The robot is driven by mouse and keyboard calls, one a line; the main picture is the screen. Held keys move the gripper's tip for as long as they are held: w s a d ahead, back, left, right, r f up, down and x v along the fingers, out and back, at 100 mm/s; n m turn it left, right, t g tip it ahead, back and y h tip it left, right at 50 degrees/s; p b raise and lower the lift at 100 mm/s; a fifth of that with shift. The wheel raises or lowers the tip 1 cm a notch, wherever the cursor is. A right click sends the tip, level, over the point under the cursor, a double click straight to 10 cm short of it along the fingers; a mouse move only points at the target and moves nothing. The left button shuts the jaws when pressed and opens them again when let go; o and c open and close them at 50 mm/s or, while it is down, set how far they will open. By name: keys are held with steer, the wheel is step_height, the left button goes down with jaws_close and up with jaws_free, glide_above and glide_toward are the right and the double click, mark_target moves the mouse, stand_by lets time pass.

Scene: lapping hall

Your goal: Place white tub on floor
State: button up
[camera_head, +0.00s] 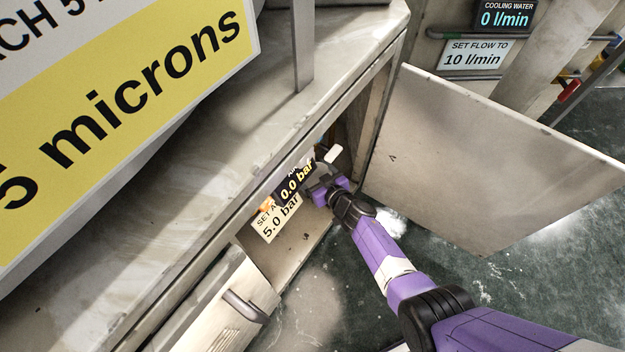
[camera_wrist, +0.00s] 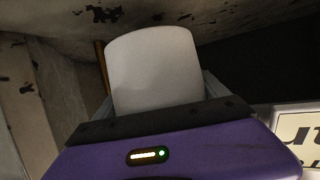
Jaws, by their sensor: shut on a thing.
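The white tub (camera_wrist: 155,68) fills the middle of the wrist view, upright in the picture, with my gripper (camera_wrist: 158,105) shut around it. In the head view my gripper (camera_head: 325,180) reaches into the open cabinet under the bench, and a small white piece of the tub (camera_head: 333,153) shows just beyond it. The rest of the tub is hidden by the gripper and the cabinet's edge. The dark green floor (camera_head: 345,290) lies in front of and below the cabinet, partly covered by my arm.
A wide cabinet door (camera_head: 480,160) stands open to the right of my arm. Another door with a handle (camera_head: 222,310) is at the lower left. Signs reading 0.0 bar (camera_head: 297,180) and 5.0 bar (camera_head: 281,218) sit close to the gripper's left. The bench top (camera_head: 190,150) overhangs the cabinet.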

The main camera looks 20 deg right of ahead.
mark_target(312, 180)
steer(key=shift+s+f+b, duration=0.15)
steer(key=shift+f+b, duration=1.25)
steer(key=shift+f, duration=0.4)
steer(key=shift+f, duration=0.15)
steer(key=o, duration=1.4)
steer(key=shift+r, duration=0.2)
steer(key=shift+s+r+p, duration=0.15)
steer(key=shift+s+p, duration=0.1)
steer(key=shift+p, duration=0.1)
steer(key=p+v, duration=0.6)
steer(key=v, duration=0.4)
steer(key=shift+p, duration=0.4)
steer(key=shift+s+d+r+p, duration=0.1)
steer(key=shift+s+r+p, duration=0.15)
steer(key=shift+s, duration=0.45)
